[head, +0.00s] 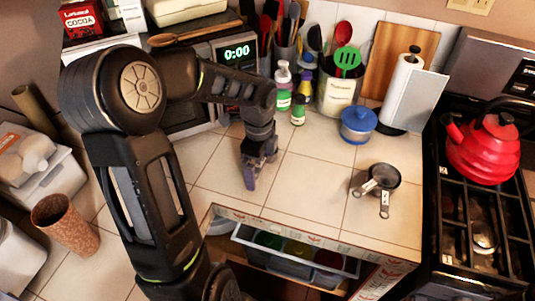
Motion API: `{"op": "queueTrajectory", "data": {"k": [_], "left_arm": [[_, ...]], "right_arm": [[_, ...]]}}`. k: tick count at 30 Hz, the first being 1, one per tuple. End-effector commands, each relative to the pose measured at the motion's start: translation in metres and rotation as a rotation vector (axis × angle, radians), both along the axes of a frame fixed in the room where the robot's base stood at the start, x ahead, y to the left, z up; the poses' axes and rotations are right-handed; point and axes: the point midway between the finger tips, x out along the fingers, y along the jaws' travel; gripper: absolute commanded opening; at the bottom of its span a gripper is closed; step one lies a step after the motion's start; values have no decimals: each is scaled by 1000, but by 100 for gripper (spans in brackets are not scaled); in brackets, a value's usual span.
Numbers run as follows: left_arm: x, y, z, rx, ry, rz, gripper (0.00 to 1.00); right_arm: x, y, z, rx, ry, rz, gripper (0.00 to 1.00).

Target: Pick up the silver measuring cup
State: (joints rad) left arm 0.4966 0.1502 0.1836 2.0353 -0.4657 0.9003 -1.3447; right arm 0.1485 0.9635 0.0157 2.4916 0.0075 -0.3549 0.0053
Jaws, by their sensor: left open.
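The silver measuring cup (384,201) lies on the tiled counter right of the middle, its handle pointing toward the front edge. It overlaps a dark round cup (383,176), and the two look like nested or stacked measuring cups; I cannot tell which. My left gripper (252,176) hangs over the counter to the left of the cups, pointing down, open and empty. A clear stretch of counter lies between it and the cups. My right gripper is not in view.
A paper towel holder (405,90) and a stove with a red kettle (484,148) are to the right. Small bottles (283,88) stand behind my gripper. An open drawer (295,262) juts out below the counter edge.

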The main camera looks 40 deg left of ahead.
Motion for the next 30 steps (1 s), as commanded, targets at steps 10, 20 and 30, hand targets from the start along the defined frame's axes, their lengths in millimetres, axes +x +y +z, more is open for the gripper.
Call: {"op": "queueTrajectory", "data": {"k": [10,20,30], "left_arm": [[0,0,0,0,0,0,100],[0,0,0,0,0,0,86],[0,0,0,0,0,0,58]], "right_arm": [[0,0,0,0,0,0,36],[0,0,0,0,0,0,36],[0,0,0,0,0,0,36]]}}
